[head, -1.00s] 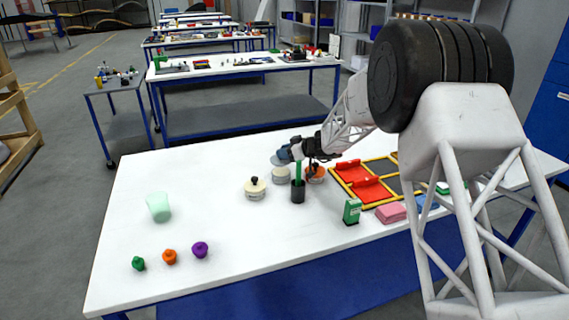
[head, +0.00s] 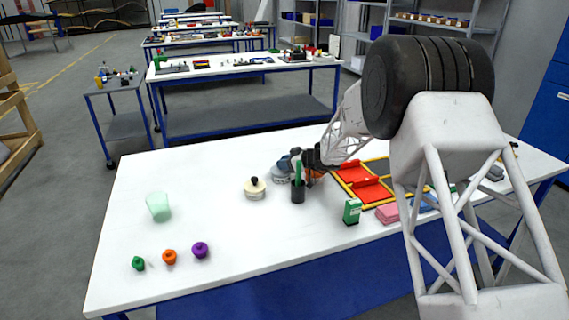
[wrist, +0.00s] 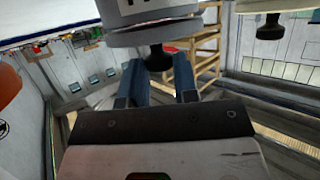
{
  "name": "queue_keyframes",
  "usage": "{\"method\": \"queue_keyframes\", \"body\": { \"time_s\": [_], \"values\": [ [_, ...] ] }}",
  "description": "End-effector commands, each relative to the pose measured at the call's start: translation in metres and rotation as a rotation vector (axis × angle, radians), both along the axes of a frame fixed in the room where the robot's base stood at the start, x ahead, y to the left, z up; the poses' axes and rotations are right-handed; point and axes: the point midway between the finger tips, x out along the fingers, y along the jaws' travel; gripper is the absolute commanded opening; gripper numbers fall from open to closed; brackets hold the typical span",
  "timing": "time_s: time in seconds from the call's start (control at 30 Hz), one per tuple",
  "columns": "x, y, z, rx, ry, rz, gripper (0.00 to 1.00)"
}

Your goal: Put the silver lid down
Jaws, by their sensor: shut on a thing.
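My gripper (head: 291,161) is low over the back middle of the table, with its blue fingers (wrist: 160,88) shut on the silver lid (wrist: 155,36). In the wrist view the lid's dark knob is at the fingertips. The lid lies flat against a pale labelled jar (wrist: 150,10), appearing to rest on its rim; I cannot tell whether it is fully seated. In the head view the lid and jar (head: 281,175) are partly hidden by the gripper and the black cup.
A black cup with a green stick (head: 298,191) stands just in front of the gripper. A cream jar with a black-knobbed lid (head: 255,188) is to the left, an orange jar (head: 316,174) to the right. A yellow-framed red tray (head: 368,189) lies farther right.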

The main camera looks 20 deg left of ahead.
Motion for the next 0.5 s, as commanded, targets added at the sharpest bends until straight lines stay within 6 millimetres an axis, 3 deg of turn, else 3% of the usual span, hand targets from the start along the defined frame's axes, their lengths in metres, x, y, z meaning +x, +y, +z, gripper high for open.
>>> {"method": "queue_keyframes", "body": {
  "time_s": [0.17, 0.2, 0.3, 0.37, 0.5],
  "values": [
    [-0.0001, 0.0000, -0.0039, 0.000, 0.001, 0.000, 0.05],
    [-0.0001, -0.0001, -0.0035, 0.000, 0.000, 0.000, 0.32],
    [-0.0001, 0.0000, -0.0035, 0.000, 0.000, 0.000, 0.48],
    [-0.0001, 0.0000, -0.0035, 0.000, 0.000, 0.000, 0.54],
    [-0.0001, 0.0000, -0.0035, 0.000, 0.000, 0.000, 0.54]
  ]
}}
